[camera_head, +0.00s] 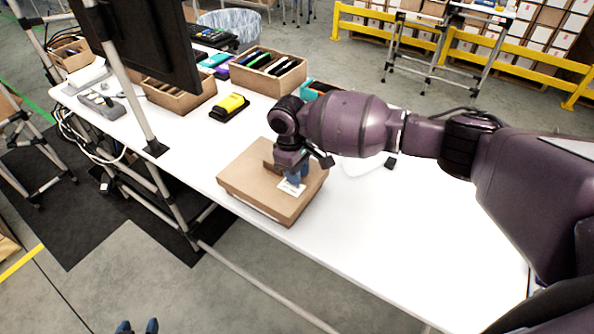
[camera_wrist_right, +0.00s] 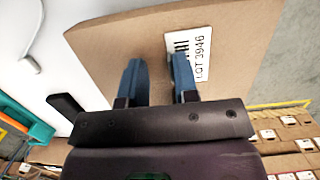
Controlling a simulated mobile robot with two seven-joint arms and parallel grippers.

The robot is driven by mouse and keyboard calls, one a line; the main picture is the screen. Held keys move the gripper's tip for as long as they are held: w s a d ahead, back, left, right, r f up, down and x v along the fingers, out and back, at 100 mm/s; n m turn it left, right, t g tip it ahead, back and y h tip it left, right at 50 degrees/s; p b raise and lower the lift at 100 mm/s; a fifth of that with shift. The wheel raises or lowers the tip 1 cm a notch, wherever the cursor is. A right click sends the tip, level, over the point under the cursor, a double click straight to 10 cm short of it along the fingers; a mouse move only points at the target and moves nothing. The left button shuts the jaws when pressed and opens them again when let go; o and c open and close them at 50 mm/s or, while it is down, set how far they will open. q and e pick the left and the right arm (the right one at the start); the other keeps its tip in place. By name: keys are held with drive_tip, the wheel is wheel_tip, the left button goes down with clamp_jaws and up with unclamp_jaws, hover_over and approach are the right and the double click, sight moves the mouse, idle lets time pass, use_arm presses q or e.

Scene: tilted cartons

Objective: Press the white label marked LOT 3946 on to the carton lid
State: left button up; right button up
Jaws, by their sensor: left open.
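The brown carton (camera_head: 245,182) lies on the white table near its front edge, with its lid up. It also fills much of the right wrist view (camera_wrist_right: 238,62). The white label marked LOT 3946 (camera_wrist_right: 203,52) is on the lid, and it shows under the gripper in the head view (camera_head: 289,189). My right gripper (camera_head: 297,181) is over the lid. In the right wrist view its blue fingers (camera_wrist_right: 158,65) stand apart with bare lid between them, one finger covering part of the label. Whether they touch it I cannot tell. My left gripper (camera_head: 138,326) is open, with its blue tips at the bottom edge.
A yellow and black device (camera_head: 229,106) lies behind the carton. Wooden trays (camera_head: 268,70) with dark items stand at the back. A monitor (camera_head: 150,40) and a frame post (camera_head: 135,90) rise at the left. The table (camera_head: 350,235) is bare right of the carton.

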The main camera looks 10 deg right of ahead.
drive_tip(key=shift+s, duration=0.1)
drive_tip(key=shift+a+r, duration=0.15)
drive_tip(key=shift+r, duration=0.35)
wheel_tip(320, 180, up, 16)
drive_tip(key=w+p, duration=0.1)
drive_tip(key=p, duration=0.3)
drive_tip(key=shift+w+a+f, duration=0.15)
drive_tip(key=shift+a, duration=0.3)
idle(0.4)
idle(0.4)
